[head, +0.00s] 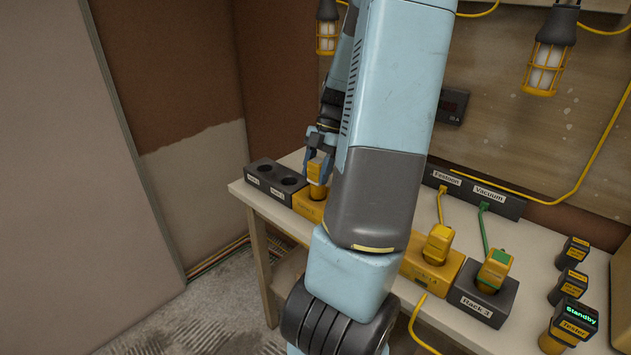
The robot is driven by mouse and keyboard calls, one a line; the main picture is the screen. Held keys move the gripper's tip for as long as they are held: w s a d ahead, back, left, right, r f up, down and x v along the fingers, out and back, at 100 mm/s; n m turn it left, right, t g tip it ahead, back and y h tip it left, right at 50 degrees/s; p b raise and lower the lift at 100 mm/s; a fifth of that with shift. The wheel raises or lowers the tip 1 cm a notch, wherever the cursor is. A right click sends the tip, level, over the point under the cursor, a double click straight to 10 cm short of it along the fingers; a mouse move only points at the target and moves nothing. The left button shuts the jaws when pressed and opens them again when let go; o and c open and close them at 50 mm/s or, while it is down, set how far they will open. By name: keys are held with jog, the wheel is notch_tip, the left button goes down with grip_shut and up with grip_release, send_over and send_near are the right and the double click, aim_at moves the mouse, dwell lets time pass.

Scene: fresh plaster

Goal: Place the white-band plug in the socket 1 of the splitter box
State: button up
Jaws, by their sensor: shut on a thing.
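My gripper (319,172) is at the back left of the bench, shut on a yellow plug (318,189). The plug is upright over the left end of the yellow splitter box (306,208). I cannot tell whether it is seated in a socket or just above it, and I cannot make out its band. My arm hides the middle of the splitter box. The box's right end shows again (447,270), with another yellow plug (438,244) standing in its socket.
A dark two-socket rack (277,181) stands empty left of the splitter box. Rack 3 (480,306) holds a green-marked yellow plug (494,268). A tester reading Standby (570,322) and small dark blocks (568,285) stand at right. Lamps (548,62) and yellow cables hang behind.

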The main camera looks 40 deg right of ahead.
aim_at(317, 180)
jog(key=shift+w+d+f, duration=0.1)
jog(key=shift+w+f, duration=0.05)
jog(key=shift+f, duration=1.6)
jog(key=o, duration=1.2)
jog(key=shift+f, duration=0.1)
jog(key=shift+o, duration=0.2)
